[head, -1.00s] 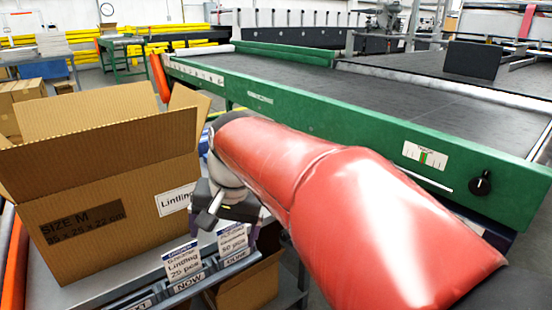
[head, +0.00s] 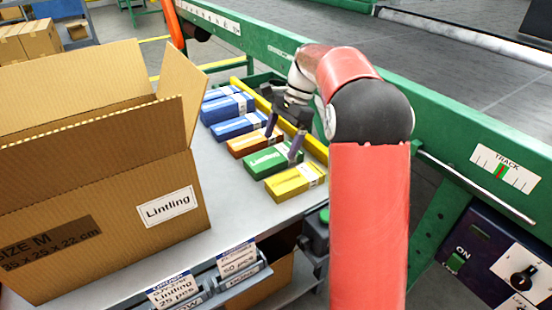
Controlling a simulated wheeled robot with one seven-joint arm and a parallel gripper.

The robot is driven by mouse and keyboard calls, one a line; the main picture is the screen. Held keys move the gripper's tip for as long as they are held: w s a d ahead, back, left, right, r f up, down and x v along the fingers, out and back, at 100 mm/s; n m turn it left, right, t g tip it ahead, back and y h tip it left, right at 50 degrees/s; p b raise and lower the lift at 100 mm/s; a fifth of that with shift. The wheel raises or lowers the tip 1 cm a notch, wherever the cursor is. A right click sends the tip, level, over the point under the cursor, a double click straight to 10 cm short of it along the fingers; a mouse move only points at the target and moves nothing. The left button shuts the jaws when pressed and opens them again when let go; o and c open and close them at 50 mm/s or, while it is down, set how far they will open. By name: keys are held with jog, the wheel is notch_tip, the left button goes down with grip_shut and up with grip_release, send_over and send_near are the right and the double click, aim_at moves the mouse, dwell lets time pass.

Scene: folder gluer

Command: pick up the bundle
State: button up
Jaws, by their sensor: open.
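Several flat banded bundles lie in a row on the grey table beside the carton. Blue bundles (head: 238,127) are at the far end, then an orange-brown bundle (head: 247,143), a green bundle (head: 268,162) and a yellow bundle (head: 296,182) nearest. Each has a pale label or band. My gripper (head: 283,144) is open and points down over the row. One finger shows by the orange-brown bundle and the other in front of the green bundle's right end. I cannot tell whether the fingers touch either. Nothing shows held between them.
An open cardboard carton (head: 110,190) labelled Lintling stands on the table (head: 235,215) left of the row. A yellow rail (head: 312,145) runs behind the bundles. The green machine side (head: 440,120) is beyond. Card holders (head: 215,280) line the front edge.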

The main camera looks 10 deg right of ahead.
aim_at(275, 155)
jog(key=x, duration=0.4)
jog(key=shift+a+f, duration=0.1)
jog(key=shift+f, duration=0.1)
jog(key=shift+c, duration=0.3)
jog(key=c, duration=1.1)
jog(key=shift+r, duration=0.1)
jog(key=shift+r, duration=0.1)
